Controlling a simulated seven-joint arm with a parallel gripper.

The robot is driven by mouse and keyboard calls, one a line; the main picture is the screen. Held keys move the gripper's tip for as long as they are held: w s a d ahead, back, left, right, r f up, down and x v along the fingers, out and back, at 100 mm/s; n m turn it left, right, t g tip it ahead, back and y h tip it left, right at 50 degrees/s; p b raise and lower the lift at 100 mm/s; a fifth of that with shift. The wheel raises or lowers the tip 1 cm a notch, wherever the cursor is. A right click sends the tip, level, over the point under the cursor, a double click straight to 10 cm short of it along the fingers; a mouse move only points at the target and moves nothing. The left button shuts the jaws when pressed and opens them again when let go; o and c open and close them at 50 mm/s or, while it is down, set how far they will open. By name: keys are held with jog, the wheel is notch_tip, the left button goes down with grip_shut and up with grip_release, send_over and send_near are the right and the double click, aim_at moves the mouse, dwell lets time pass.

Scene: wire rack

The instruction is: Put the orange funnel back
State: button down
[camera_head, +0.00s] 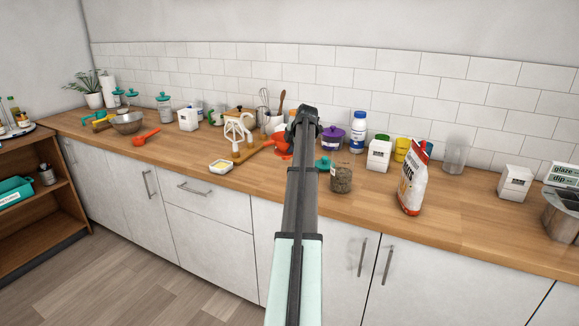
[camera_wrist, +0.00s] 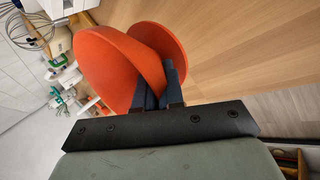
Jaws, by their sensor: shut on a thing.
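The orange funnel (camera_wrist: 105,65) is in my gripper (camera_wrist: 157,82). In the wrist view the dark fingers are shut on it, with a wide orange cone to the left and a rounded orange part behind the fingers. In the head view my gripper (camera_head: 304,118) is over the back half of the counter, and the funnel (camera_head: 283,147) shows in part beside and behind it. My arm hides the rest of the funnel there. I cannot tell whether it touches the counter. A white wire stand (camera_head: 236,127) on the counter is left of my gripper.
A jar with a teal lid (camera_head: 341,179) is close right of my arm. A butter dish (camera_head: 221,166) is at left. Counter (camera_head: 290,182) is clear in front.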

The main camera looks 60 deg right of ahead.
jog(key=shift+f, duration=3.6)
jog(key=shift+f, duration=0.15)
jog(key=c, duration=1.3)
grip_release()
jog(key=shift+o, duration=0.2)
jog(key=v, duration=1.2)
